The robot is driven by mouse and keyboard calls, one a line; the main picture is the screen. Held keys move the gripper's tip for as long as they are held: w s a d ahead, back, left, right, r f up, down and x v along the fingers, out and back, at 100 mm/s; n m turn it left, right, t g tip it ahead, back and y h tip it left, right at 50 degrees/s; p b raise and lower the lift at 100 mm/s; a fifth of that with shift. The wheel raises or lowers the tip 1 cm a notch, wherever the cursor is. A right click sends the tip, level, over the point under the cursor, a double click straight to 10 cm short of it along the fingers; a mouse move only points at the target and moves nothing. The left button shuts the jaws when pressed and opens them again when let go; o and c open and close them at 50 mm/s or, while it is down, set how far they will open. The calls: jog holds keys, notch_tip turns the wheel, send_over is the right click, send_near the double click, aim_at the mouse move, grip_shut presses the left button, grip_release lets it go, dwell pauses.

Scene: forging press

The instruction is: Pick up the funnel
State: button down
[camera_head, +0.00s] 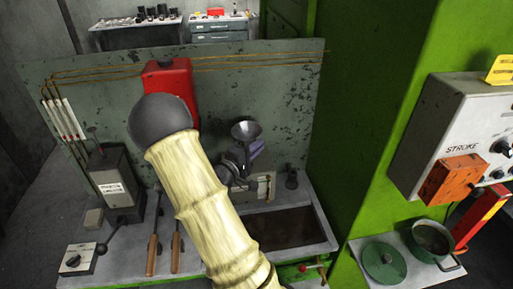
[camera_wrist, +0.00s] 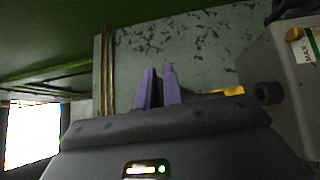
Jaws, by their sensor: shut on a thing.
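The funnel (camera_head: 246,130) is a dark grey metal cone with its wide mouth up. It shows in the head view, in front of the scuffed grey-green back panel and above the bench. My gripper (camera_head: 255,150) has purple fingers at the funnel's lower part, just below its bowl, and is shut on it. In the wrist view the purple fingers (camera_wrist: 159,88) stand close together, pointing at the panel. The funnel cannot be made out there. The funnel's stem is mostly hidden by my gripper and wrist.
A red canister (camera_head: 179,80) is at the back panel (camera_head: 100,85). A grey lever box (camera_head: 117,180) and wood-handled tools (camera_head: 153,255) are on the left. A sunken dark tray (camera_head: 290,228) lies below. The green press (camera_head: 400,90), a pot (camera_head: 432,240) and green lid (camera_head: 384,262) are right.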

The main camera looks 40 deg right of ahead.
notch_tip(320, 180, up, 8)
jog(key=p, duration=0.6)
jog(key=shift+f, duration=0.1)
jog(key=shift+p, duration=0.3)
notch_tip(320, 180, up, 3)
jog(key=p, duration=0.3)
dwell(0.4)
jog(key=shift+w, duration=0.1)
dwell(0.3)
